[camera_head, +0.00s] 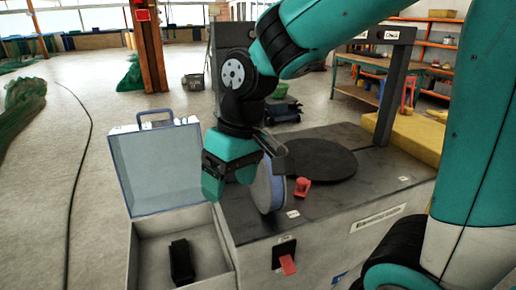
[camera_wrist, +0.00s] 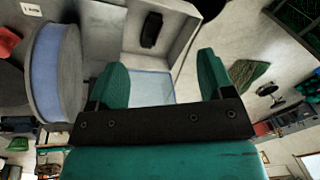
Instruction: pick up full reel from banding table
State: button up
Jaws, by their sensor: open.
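The full reel (camera_head: 267,188), with grey flanges and a blue winding, stands on edge at the left end of the banding table (camera_head: 250,227). In the wrist view the reel (camera_wrist: 58,72) shows large at the left. My gripper (camera_head: 229,180) points down just left of the reel in the head view and partly covers it. Its two teal fingers are apart, with nothing between them in the wrist view (camera_wrist: 161,72). The reel lies outside the fingers, beside the left one; I cannot tell whether they touch.
A dark round plate (camera_head: 318,160) and a small red part (camera_head: 302,187) are on the table. A red lever (camera_head: 288,265) sticks out of its front. An open case (camera_head: 150,235) with a clear lid (camera_head: 157,170) stands at left, holding a black object (camera_head: 181,262).

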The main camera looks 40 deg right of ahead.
jog(key=w+d+r+m+h+p, duration=0.1)
jog(key=w+d+r+m+p, duration=0.2)
jog(key=w+d+r+p, duration=0.4)
notch_tip(320, 180, up, 4)
jog(key=r+m+h+p, duration=0.1)
jog(key=m+h+p, duration=0.15)
jog(key=p, duration=0.45)
send_over(263, 177)
jog(key=w+d, duration=0.3)
jog(key=w, duration=0.2)
jog(key=shift+m+g+y, duration=0.3)
jog(key=shift+m+y, duration=0.05)
jog(key=shift+y, duration=0.1)
jog(key=f, duration=0.4)
jog(key=f+p, duration=0.1)
jog(key=f, duration=0.7)
jog(key=shift+s+d+f+p, duration=0.15)
jog(key=shift+d+f+p, duration=0.05)
jog(key=shift+d+p, duration=0.1)
jog(key=shift+s+a+f+p, duration=0.1)
jog(key=shift+f+p, duration=0.45)
jog(key=shift+f, duration=0.85)
jog(key=shift+s+f+p, duration=0.1)
jog(key=shift+f+p, duration=0.4)
jog(key=shift+f, duration=0.85)
jog(key=shift+w, duration=0.1)
grip_shut()
